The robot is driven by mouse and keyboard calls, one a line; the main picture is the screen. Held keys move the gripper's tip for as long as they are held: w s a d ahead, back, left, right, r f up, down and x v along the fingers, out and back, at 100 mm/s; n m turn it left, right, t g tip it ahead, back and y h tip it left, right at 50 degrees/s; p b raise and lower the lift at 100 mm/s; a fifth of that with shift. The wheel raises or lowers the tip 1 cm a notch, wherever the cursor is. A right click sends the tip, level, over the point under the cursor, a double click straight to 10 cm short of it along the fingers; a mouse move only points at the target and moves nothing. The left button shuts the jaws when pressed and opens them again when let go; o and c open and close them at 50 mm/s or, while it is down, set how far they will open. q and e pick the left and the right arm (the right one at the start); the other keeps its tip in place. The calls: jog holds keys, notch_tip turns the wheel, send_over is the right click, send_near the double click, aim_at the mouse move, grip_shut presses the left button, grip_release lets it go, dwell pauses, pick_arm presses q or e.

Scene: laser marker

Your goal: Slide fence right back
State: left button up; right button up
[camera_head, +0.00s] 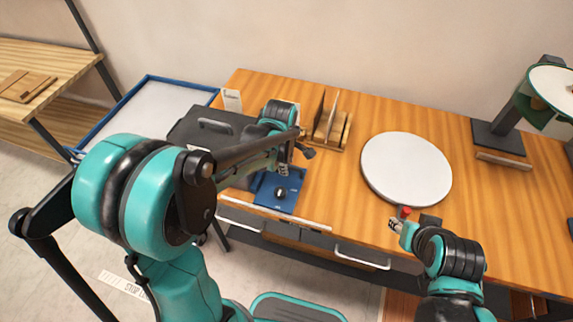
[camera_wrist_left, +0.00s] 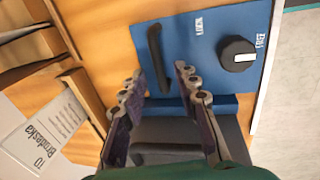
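I cannot single out a fence for certain. A blue panel (camera_head: 271,199) lies at the table's front edge; in the left wrist view the blue panel (camera_wrist_left: 207,70) carries a black bar-shaped handle (camera_wrist_left: 158,48) and a black knob (camera_wrist_left: 237,54) with a white mark. A raised blue strip (camera_wrist_left: 215,106) runs along its lower side there. My left gripper (camera_head: 283,168) is over the panel, its fingers (camera_wrist_left: 161,75) spread on either side of the handle's lower end. I cannot tell whether they touch it. My right gripper (camera_head: 395,227) is near the front edge, too small to read.
A dark box with a lid handle (camera_head: 213,125) stands left of the panel. A wooden rack (camera_head: 328,132) stands behind it, right. A white round disc (camera_head: 406,168) and a red knob (camera_head: 404,211) are at the right. Bare tabletop lies between panel and disc.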

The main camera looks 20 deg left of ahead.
pick_arm(q)
grip_shut()
jog(key=d, duration=1)
jog(key=shift+s, duration=0.2)
grip_release()
jog(key=shift+d, duration=0.2)
jog(key=shift+a, duration=0.1)
